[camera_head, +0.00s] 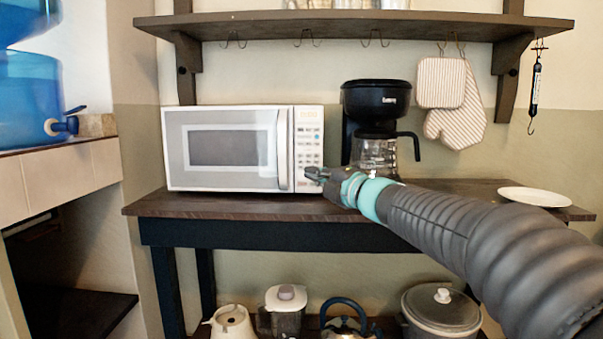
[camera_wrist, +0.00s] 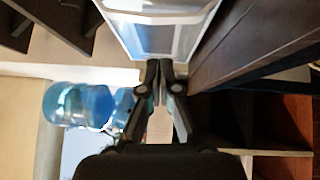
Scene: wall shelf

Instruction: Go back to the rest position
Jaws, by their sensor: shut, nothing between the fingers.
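My gripper (camera_head: 316,176) is shut and empty in the head view. It is in front of the lower right part of the white microwave (camera_head: 222,149), by its button panel. My arm reaches in from the lower right. In the wrist view my gripper (camera_wrist: 160,66) shows with its fingertips together, and the microwave (camera_wrist: 155,14) lies beyond them at the top. The microwave door looks closed. I cannot tell from these views whether the fingertips touch the microwave.
The microwave and a black coffee maker (camera_head: 376,104) stand on a dark wooden table (camera_head: 255,207). A white plate (camera_head: 534,196) lies at its right end. A shelf with hooks (camera_head: 350,24) hangs above. Pots and kettles sit below. A blue water jug (camera_head: 32,98) stands at left.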

